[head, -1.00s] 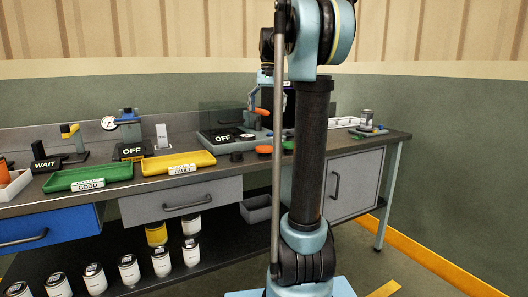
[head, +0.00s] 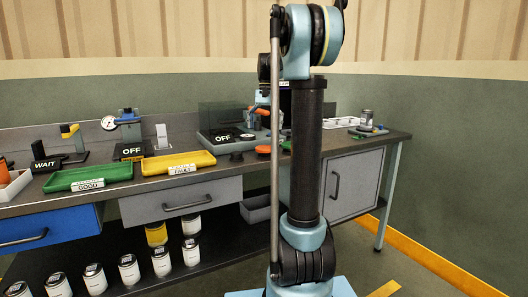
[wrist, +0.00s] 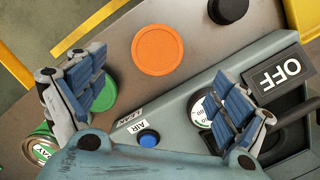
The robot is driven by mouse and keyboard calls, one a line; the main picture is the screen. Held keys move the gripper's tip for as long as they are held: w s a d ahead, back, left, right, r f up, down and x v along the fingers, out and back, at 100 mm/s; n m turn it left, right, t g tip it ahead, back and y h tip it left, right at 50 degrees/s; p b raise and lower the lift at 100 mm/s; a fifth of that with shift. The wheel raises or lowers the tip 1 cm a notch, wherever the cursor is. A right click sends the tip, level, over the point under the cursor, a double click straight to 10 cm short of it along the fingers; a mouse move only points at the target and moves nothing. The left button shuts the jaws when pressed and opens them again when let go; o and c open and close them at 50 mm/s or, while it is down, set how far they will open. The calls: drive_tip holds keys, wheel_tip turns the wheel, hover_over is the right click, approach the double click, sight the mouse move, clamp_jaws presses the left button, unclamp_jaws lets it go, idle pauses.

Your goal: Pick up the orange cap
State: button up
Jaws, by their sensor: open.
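The orange cap (wrist: 157,50) is a flat round disc lying on the brown bench top in the wrist view. In the head view the orange cap (head: 263,150) sits near the bench's front edge. My gripper (wrist: 160,88) is open, its two blue-padded fingers spread left and right. The cap appears above the space between them in the wrist view, apart from both and not held. In the head view my arm largely hides the gripper.
A green cap (wrist: 104,95) shows beside the left finger and a black cap (wrist: 228,8) at upper right. The grey fixture with an OFF sign (wrist: 279,74) and blue button (wrist: 149,138) lies close by. A yellow tray (head: 178,163) stands left on the bench.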

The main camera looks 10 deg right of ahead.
sight(265, 147)
drive_tip(key=shift+s+a+f, duration=0.1)
drive_tip(key=shift+s+f, duration=0.05)
drive_tip(key=shift+f, duration=1.1)
drive_tip(key=shift+s+d+f, duration=0.1)
drive_tip(key=shift+s+f, duration=0.1)
drive_tip(key=shift+f, duration=1)
drive_tip(key=shift+s+a+f, duration=0.1)
drive_tip(key=shift+s+f, duration=0.05)
drive_tip(key=shift+f, duration=1.1)
drive_tip(key=c, duration=0.8)
